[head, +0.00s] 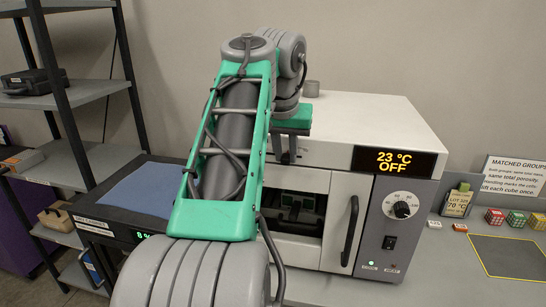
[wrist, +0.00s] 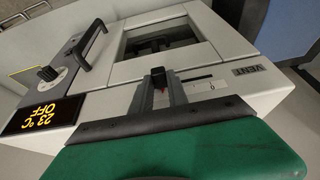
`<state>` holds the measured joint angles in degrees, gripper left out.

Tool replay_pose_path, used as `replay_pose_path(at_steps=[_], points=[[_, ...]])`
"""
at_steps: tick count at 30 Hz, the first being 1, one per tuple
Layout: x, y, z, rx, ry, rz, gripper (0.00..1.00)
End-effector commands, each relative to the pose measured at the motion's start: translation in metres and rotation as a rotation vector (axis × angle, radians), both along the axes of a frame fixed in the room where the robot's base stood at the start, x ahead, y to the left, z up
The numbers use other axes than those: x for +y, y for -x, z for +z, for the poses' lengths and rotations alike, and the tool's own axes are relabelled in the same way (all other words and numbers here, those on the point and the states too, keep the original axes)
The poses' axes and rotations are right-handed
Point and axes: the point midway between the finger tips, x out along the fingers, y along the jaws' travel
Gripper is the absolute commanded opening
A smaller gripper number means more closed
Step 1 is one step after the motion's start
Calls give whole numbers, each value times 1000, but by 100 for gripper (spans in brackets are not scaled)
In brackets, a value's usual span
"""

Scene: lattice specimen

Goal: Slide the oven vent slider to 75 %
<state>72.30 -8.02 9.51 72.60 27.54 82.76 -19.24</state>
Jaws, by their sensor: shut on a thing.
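The white oven (head: 345,125) stands on the bench with its vent slider on the upper front face, mostly hidden behind my arm in the head view. In the wrist view, the slider's dark knob with a red top (wrist: 158,72) sits between the fingers of my gripper (wrist: 163,88), which is shut on it. The vent scale (wrist: 197,84) runs to the right of the fingers, with its 0 mark at the far end and the VENT label (wrist: 245,68) beyond. The rest of the scale is hidden by the fingers, so I cannot read the setting.
The oven display (head: 398,162) reads 23 °C OFF. A dial (head: 401,206), a rocker switch (head: 389,242) and the door handle (head: 350,230) are on the front. Small cubes (head: 516,218) lie on the bench to the right. A blue mat (head: 143,187) lies to the left.

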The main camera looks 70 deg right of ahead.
Motion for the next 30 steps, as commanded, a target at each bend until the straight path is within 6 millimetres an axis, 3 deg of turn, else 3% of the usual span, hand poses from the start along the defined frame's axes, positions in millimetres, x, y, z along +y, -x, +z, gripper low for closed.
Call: replay_pose_path(at_steps=[6, 7, 16, 26, 30], points=[[0, 1, 0, 1, -1, 1, 0], [0, 1, 0, 1, -2, 1, 21], [0, 1, 0, 1, -1, 1, 45], [0, 1, 1, 1, -1, 1, 45], [2, 2, 10, 1, -1, 1, 45]])
